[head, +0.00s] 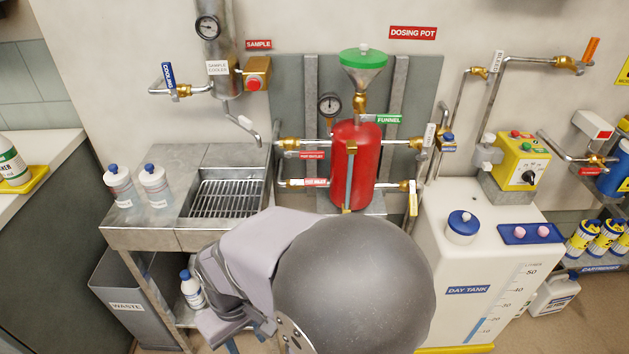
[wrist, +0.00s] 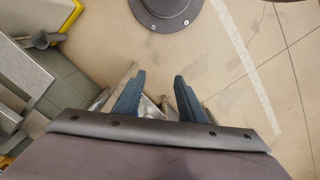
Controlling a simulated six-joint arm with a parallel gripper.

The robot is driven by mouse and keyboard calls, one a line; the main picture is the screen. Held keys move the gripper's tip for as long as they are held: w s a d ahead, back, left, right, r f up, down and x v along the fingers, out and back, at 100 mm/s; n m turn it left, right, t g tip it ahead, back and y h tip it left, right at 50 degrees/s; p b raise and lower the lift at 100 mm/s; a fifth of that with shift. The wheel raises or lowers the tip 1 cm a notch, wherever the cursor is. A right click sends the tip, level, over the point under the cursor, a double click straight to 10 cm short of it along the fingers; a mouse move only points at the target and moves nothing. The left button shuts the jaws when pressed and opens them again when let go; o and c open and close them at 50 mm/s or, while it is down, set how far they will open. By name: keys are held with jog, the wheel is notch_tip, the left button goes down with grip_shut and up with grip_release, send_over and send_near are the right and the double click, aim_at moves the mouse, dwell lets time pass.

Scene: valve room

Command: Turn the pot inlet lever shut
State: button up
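A small red tag that seems to read POT INLET (head: 315,182) sits on the lower pipe, left of the red dosing pot (head: 354,160). It is beside a brass valve (head: 290,183); the handle lies roughly along the pipe, though it is too small to tell surely. A similar red tag, seemingly POT OUTLET (head: 305,155), is on the upper pipe. My gripper (wrist: 160,76) shows in the wrist view with its two dark blue fingers apart and nothing between them. It points down toward the floor, away from the valves. In the head view my arm hides or blurs its fingertips.
The metal sink (head: 226,195) with bottles (head: 120,188) stands left of the pot. The white day tank (head: 485,260) stands right. A green-lidded funnel (head: 362,65) tops the pot.

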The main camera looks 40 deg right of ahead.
jog(key=s+d+r+m+g+y+p, duration=0.1)
jog(key=s+d+m+p, duration=0.15)
jog(key=d, duration=0.25)
jog(key=s+d+r+m+g+p, duration=0.1)
jog(key=s+d+m+p, duration=0.1)
jog(key=d+m+p, duration=0.15)
jog(key=m+t+h+p, duration=0.3)
jog(key=m+t+h, duration=0.45)
jog(key=m, duration=1.15)
send_near(318, 182)
jog(key=shift+s+d+f+m+t, duration=0.1)
jog(key=shift+f+m+t, duration=0.05)
jog(key=shift+m+t, duration=0.15)
jog(key=shift+s+d+f+m+t, duration=0.1)
jog(key=shift+d+f+m+t, duration=0.05)
jog(key=shift+m, duration=0.25)
jog(key=shift+w+f, duration=0.1)
jog(key=shift+p+x, duration=0.85)
jog(key=shift+x, duration=2.65)
